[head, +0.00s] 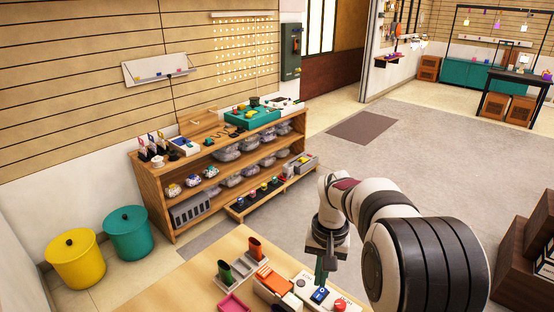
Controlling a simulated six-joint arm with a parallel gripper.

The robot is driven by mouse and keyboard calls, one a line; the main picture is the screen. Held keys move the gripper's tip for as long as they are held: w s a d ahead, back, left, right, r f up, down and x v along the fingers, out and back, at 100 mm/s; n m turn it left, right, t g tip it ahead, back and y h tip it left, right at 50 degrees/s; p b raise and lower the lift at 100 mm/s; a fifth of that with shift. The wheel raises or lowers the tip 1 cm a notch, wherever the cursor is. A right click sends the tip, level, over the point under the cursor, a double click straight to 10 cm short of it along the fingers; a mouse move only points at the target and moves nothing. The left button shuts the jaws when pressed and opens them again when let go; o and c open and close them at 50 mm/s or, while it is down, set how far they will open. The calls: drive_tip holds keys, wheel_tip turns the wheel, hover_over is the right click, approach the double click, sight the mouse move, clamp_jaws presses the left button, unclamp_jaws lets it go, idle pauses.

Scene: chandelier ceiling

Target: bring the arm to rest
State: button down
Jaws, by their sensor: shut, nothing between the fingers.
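My arm (385,215) comes in from the lower right and bends down over the right part of a light wooden table (190,285). My gripper (321,272) points down just above or in front of a small panel (325,292) with a blue part and a red knob. The gripper is shut with nothing held. I cannot tell whether its tip touches the panel.
Near it on the table are an orange block (275,280), a pink tray (233,304), and red (254,247) and green (225,271) cups. Behind stand a wooden shelf (158,197), a yellow bin (76,260) and a teal bin (129,234). Grey floor is open beyond.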

drive_tip(key=s+a+r+m, duration=0.1)
drive_tip(key=s+a+r, duration=0.15)
drive_tip(key=s, duration=0.45)
drive_tip(key=s+a+r, duration=0.1)
drive_tip(key=s+r, duration=0.3)
drive_tip(key=s, duration=0.3)
drive_tip(key=s+a+f+m+y, duration=0.1)
drive_tip(key=s+a, duration=0.1)
drive_tip(key=s, duration=1.3)
drive_tip(key=shift+f, duration=0.35)
